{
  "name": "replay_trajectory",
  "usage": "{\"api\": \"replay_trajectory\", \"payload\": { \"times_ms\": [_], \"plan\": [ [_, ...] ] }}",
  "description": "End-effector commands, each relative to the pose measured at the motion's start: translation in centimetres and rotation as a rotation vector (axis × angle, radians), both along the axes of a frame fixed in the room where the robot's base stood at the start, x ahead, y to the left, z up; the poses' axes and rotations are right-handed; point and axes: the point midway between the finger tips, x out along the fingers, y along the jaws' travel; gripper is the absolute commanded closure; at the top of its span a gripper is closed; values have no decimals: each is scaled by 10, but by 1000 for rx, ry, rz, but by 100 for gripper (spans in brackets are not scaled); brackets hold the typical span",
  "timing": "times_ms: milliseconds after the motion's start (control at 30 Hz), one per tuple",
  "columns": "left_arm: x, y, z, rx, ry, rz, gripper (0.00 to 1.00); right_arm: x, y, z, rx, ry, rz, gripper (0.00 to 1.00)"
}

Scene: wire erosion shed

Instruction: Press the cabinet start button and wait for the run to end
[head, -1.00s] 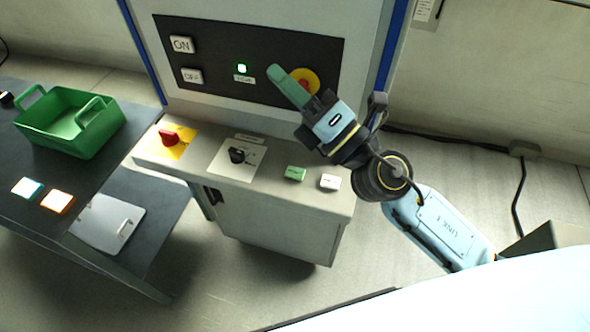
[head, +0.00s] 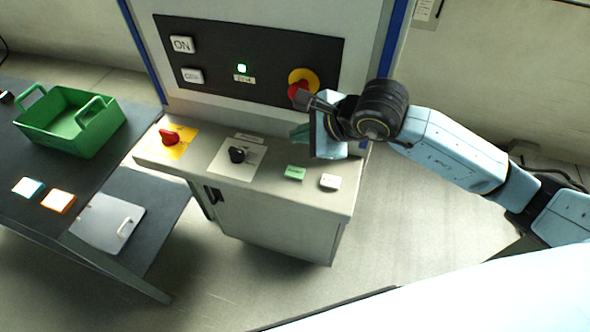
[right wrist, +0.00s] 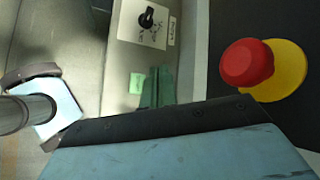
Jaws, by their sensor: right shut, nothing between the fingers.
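The cabinet (head: 285,224) has a sloped console with a green button (head: 295,173) and a white button (head: 330,182) near its right end; their lettering is too small to read. My right gripper (head: 299,133) is shut and empty, its green fingers above and behind the green button, apart from it. In the right wrist view the fingers (right wrist: 158,87) show just right of the green button (right wrist: 136,83). A small green lamp (head: 242,69) is lit on the black panel. My left gripper is not in view.
A red emergency knob on yellow (head: 303,80) sits close behind my right gripper. The console also carries a red rotary switch (head: 169,136) and a black knob (head: 237,155).

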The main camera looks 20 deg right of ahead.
Motion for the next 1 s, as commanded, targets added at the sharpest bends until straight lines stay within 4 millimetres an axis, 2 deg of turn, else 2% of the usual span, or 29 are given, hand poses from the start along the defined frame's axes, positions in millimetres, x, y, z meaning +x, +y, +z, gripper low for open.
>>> {"api": "replay_trajectory", "payload": {
  "times_ms": [267, 467, 667, 800, 1000],
  "plan": [
    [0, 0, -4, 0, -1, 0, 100, 0, 1, -8, 3, 3, 0, 100],
    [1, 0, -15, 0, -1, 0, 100, -1, 1, -30, 5, 4, 0, 100],
    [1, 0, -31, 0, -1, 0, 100, -1, 1, -59, 5, 4, 0, 100],
    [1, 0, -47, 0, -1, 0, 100, 0, 1, -78, 5, 1, 0, 100],
    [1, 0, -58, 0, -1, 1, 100, 0, 1, -89, 5, 1, 0, 100]
  ]
}}
